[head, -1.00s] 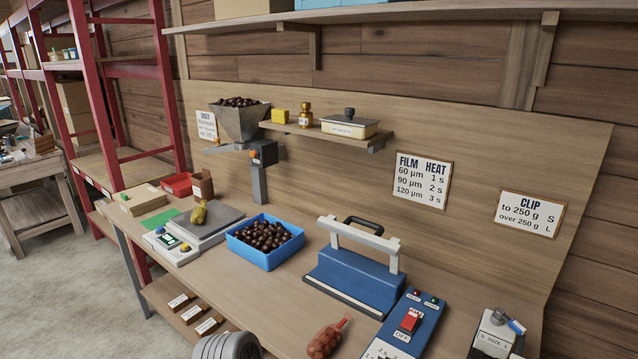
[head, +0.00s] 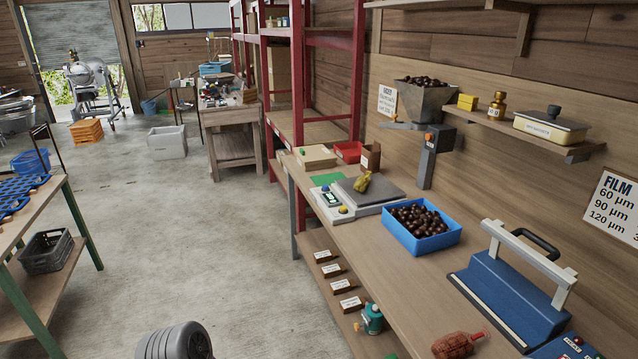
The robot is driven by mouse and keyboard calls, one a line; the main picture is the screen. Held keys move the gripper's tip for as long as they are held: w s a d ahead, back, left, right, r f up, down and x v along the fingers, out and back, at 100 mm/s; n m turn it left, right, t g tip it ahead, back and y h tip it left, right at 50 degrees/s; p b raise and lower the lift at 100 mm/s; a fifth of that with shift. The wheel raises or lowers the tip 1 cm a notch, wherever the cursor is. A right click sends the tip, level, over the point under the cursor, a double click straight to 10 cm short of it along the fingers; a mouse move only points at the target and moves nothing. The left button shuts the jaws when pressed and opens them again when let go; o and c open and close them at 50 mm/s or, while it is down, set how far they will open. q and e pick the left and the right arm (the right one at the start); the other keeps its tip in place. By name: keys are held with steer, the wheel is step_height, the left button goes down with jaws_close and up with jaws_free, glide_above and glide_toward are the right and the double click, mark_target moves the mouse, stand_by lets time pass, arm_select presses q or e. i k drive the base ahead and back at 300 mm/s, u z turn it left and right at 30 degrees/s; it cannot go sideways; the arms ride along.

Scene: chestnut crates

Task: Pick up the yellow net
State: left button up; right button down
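The yellow net (head: 362,181) is a small filled bag lying on the grey plate of the scale (head: 372,192) on the workbench. Its neck end points up and to the right. Neither of my grippers can be made out. A grey ribbed part of my own arm or body shows at the bottom edge, well apart from the net.
A blue crate of chestnuts (head: 447,238) stands right of the scale. A blue film sealer (head: 512,290) and a red net (head: 455,345) are nearer on the bench (head: 385,270). Red shelving (head: 357,70) rises behind. The concrete floor (head: 230,255) is open at left.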

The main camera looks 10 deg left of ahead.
mark_target(363, 182)
steer(key=u, duration=0.45)
steer(key=k, duration=0.55)
steer(key=u, duration=1.15)
steer(key=i, duration=3.05)
steer(key=z, duration=1.5)
steer(key=i, duration=1.05)
steer(key=z, duration=0.95)
